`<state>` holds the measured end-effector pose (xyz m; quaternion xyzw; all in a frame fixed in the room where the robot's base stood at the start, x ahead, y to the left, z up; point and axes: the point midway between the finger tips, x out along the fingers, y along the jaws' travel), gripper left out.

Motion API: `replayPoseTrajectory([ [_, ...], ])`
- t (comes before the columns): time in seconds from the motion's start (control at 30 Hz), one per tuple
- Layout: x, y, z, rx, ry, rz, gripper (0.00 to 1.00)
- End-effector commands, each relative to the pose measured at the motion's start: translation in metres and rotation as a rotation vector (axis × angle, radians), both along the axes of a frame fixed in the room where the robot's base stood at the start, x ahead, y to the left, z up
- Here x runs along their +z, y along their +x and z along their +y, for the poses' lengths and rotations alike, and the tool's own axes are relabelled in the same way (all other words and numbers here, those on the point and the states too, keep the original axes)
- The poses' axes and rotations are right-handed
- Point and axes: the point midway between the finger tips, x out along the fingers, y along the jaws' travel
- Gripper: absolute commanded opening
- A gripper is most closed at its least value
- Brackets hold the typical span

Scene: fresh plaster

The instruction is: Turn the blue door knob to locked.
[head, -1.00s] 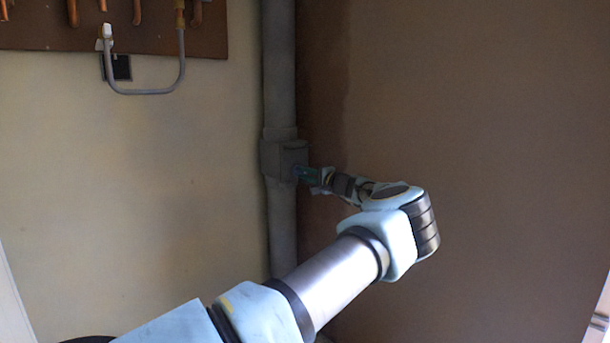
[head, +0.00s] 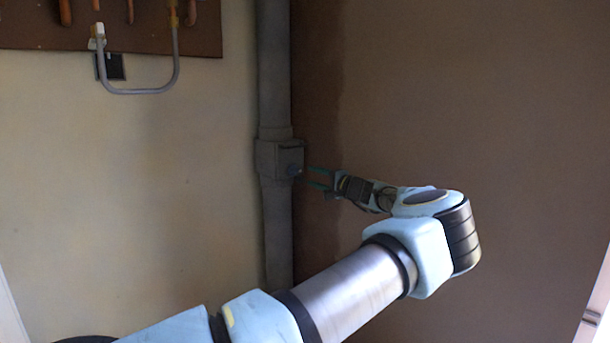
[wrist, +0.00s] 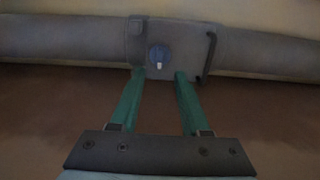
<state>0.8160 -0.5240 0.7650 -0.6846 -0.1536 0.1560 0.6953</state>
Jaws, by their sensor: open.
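The blue knob (head: 293,170) sits on the front of a grey box (head: 272,158) on the vertical grey pipe. In the wrist view the blue knob (wrist: 159,55) is round and dark blue, with a small white mark at its lower edge. My gripper (head: 318,177) is to the right of the knob in the head view, apart from it. In the wrist view my gripper (wrist: 158,75) has its two green fingers spread, empty, with the knob beyond the gap between their tips. I cannot read any locked or unlocked label.
The grey pipe (head: 274,70) runs up the corner between a cream wall (head: 130,190) and a brown panel (head: 460,110). A brown board (head: 150,38) with hanging tools and a U-shaped grey bar (head: 140,92) is at upper left. A dark handle (wrist: 209,54) stands beside the knob.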

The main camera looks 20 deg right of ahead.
Motion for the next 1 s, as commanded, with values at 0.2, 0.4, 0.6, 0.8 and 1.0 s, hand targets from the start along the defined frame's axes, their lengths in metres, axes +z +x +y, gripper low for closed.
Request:
replayPoseTrajectory([
  [0.2,0.000,-0.027,-0.013,0.000,0.001,0.000,0.46],
  [0.4,0.000,-0.033,-0.015,0.001,0.000,0.000,0.46],
  [0.6,0.000,-0.033,-0.015,0.000,0.000,0.000,0.46],
  [0.8,-0.001,-0.032,-0.013,0.005,-0.003,0.003,0.46],
  [1.0,-0.014,-0.014,0.054,0.116,-0.079,0.085,0.46],
])
